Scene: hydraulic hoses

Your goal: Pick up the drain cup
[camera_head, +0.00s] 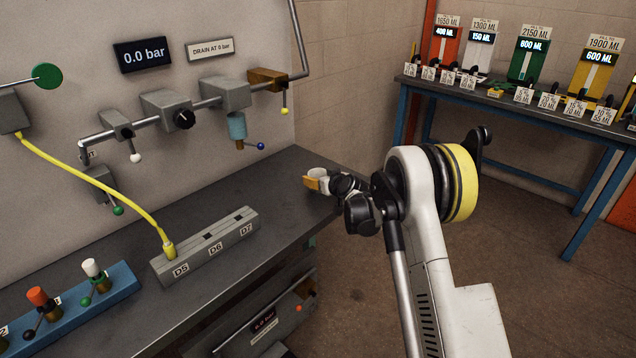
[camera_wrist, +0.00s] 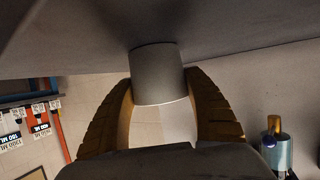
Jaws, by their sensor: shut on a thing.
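The drain cup (camera_head: 317,172) is a small pale grey cup at the right end of the dark workbench, beside the wall panel. My gripper (camera_head: 314,183) has its yellow-orange fingers around it. In the wrist view, the cup (camera_wrist: 158,72) is a plain grey cylinder with a paler part below, held between the two ribbed fingers of my gripper (camera_wrist: 160,112). The far end of the cup meets the dark surface in that picture; I cannot tell whether it touches. The fingers and wrist hide part of the cup.
A teal cylinder with a blue-knobbed valve (camera_head: 237,126) hangs from the panel piping, left of the cup. A grey block (camera_head: 205,246) marked D5, D6, D7 holds a yellow hose (camera_head: 100,181). A blue-legged table (camera_head: 520,104) with signed stations stands at the back right.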

